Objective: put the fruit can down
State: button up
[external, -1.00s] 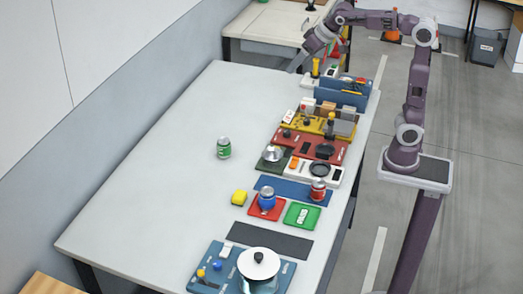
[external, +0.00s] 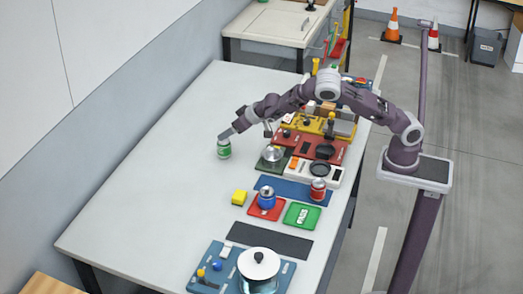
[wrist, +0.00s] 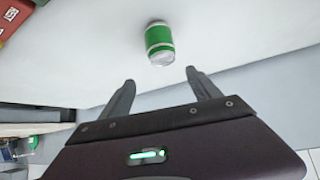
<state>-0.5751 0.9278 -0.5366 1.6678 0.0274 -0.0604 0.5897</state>
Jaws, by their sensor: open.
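A green can (external: 224,152) with a pale metal end stands on open white table. In the wrist view the green can (wrist: 159,40) is just beyond my fingertips, roughly centred between them. My gripper (external: 225,135) is at the green can's top in the external view; in the wrist view my gripper (wrist: 160,77) is open with nothing between its fingers. A red can (external: 317,190) stands on a blue mat, and a blue can (external: 266,198) stands on a red tray. The labels are too small to tell which can is the fruit can.
A pot with a white lid (external: 258,262) stands on a blue board. Several boards with items line the right side. The table's left side is clear.

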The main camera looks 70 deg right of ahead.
aim_at(220, 147)
notch_tip(220, 147, down, 5)
jog(key=shift+w+r, duration=0.1)
jog(key=shift+r, duration=0.1)
jog(key=x, duration=0.4)
jog(key=a+x, duration=0.1)
jog(key=x, duration=0.1)
jog(key=shift+w+d+f, duration=0.1)
jog(key=shift+w+f, duration=0.25)
jog(key=shift+r, duration=0.1)
grip_shut()
